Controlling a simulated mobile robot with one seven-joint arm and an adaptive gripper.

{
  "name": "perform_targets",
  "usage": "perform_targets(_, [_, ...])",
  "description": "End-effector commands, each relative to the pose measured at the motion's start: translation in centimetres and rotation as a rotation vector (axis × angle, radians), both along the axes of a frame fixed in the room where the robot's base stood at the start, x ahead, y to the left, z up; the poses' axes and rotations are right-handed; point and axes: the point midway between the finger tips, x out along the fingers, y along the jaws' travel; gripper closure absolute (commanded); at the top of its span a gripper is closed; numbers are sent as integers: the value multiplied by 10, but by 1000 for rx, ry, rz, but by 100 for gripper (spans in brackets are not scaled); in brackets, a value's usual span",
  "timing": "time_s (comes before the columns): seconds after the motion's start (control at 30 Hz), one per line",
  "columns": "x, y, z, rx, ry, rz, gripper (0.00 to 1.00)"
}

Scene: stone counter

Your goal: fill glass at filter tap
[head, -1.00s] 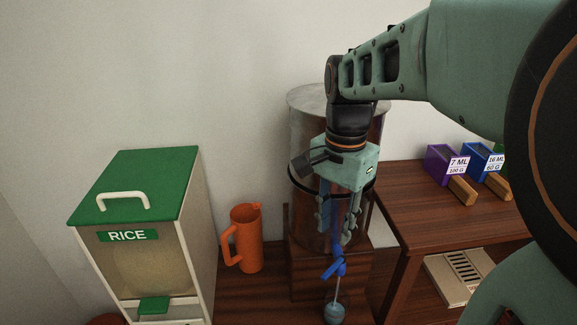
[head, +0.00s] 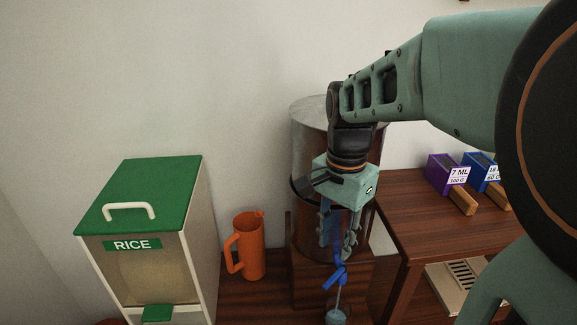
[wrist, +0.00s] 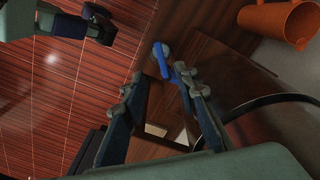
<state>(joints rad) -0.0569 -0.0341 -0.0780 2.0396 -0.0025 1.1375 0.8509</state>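The filter (head: 307,150) is a tall metallic cylinder with a dark band, standing on a wooden block. Its blue tap (head: 335,277) is low at the front; the blue handle also shows in the wrist view (wrist: 161,60). A thin pale line, apparently water, runs from the tap down to a rounded blue-grey shape that looks like the glass (head: 337,317), cut by the bottom edge. My gripper (head: 338,245) points down in front of the filter, just above the tap handle. Its fingers are apart in the wrist view (wrist: 161,80), with nothing visibly held between them.
An orange jug (head: 248,247) stands left of the filter. A green-lidded rice dispenser (head: 150,240) is further left. At right, a wooden table (head: 440,225) holds purple (head: 446,175) and blue (head: 480,175) labelled boxes with wooden handles. A slatted pale tray (head: 440,290) lies lower right.

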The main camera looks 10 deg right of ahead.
Motion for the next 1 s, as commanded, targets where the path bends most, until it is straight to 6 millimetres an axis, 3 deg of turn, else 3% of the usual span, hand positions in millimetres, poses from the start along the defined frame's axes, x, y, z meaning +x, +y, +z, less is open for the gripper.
perform_targets(0.37, [0,0,-25,-1,-1,0,72])
perform_targets(1.0, [0,0,-102,0,-1,-1,72])
